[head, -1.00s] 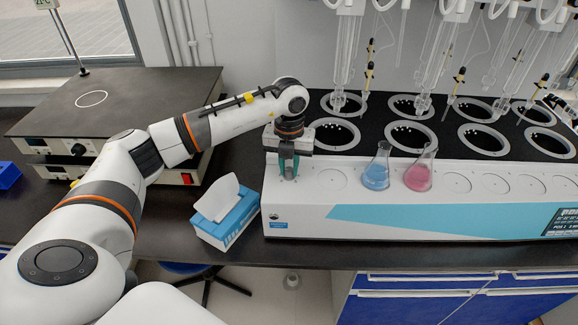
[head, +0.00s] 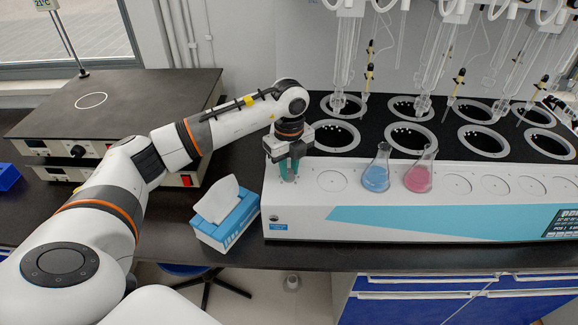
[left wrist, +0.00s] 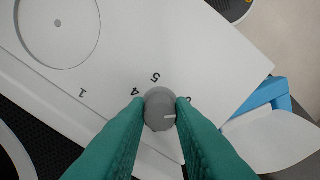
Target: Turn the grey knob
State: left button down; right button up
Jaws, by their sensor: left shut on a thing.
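The grey knob (left wrist: 159,108) sits on the white top of the distiller, with printed numbers around it and a light pointer mark towards the right in the left wrist view. My left gripper (left wrist: 160,112) has its green fingers on either side of the knob and is shut on it. In the head view my left gripper (head: 288,175) points down at the left end of the white distiller (head: 300,222), and its fingers hide the knob. My right gripper is not in view.
A blue flask (head: 376,175) and a pink flask (head: 418,177) stand on the distiller to the right of the gripper. A tissue box (head: 226,225) is at its left. Glass tubes hang over the black heating wells behind.

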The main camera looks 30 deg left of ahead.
aim_at(289, 171)
pick_arm(q)
jog(key=shift+w+r+n, duration=0.1)
jog(key=shift+r+n, duration=0.05)
jog(key=shift+n, duration=0.15)
jog(key=c, duration=1.3)
grip_release()
jog(key=shift+o, duration=0.2)
notch_tip(289, 171, up, 12)
jog(key=b, duration=0.2)
